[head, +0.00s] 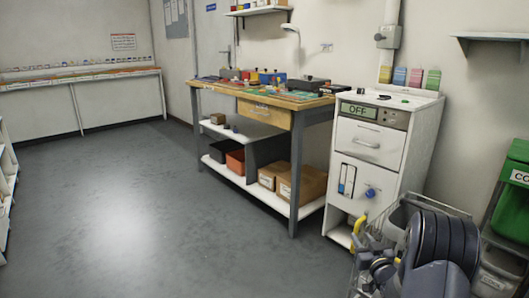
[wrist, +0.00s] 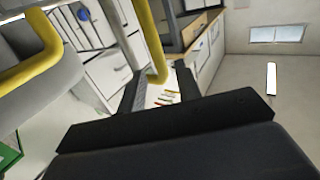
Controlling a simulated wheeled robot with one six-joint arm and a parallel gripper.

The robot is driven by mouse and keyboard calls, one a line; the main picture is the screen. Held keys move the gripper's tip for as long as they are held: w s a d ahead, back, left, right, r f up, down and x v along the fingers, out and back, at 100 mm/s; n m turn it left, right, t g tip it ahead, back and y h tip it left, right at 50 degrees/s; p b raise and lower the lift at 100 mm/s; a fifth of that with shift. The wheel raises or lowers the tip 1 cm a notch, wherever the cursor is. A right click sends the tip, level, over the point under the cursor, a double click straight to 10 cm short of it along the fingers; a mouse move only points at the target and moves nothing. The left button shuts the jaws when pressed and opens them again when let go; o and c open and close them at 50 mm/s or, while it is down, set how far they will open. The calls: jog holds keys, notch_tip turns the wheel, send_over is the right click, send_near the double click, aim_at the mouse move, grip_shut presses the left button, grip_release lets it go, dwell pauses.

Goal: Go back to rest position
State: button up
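My gripper (wrist: 158,78) points away from the camera in the wrist view, with its two dark fingers apart. A yellow tube (wrist: 151,40) shows between and beyond the fingertips; I cannot tell how near it is. Nothing is seen clamped between the fingers. In the head view my dark, folded arm is at the bottom right, in front of the white cabinet, and the gripper itself cannot be made out there.
The white cabinet (head: 370,150) with an OFF display stands beside the workbench (head: 262,95). A green bin (head: 512,195) is at the right edge. Yellow tubing (head: 357,230) is close to my arm. The grey floor (head: 130,215) at left is clear.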

aim_at(357, 232)
jog(key=w, duration=0.2)
jog(key=w+b, duration=0.1)
jog(key=w, duration=0.1)
jog(key=shift+w+a+f, duration=0.1)
jog(key=shift+w+a, duration=0.1)
jog(key=shift+w, duration=0.2)
jog(key=shift+w+d, duration=0.3)
jog(key=shift+d, duration=0.1)
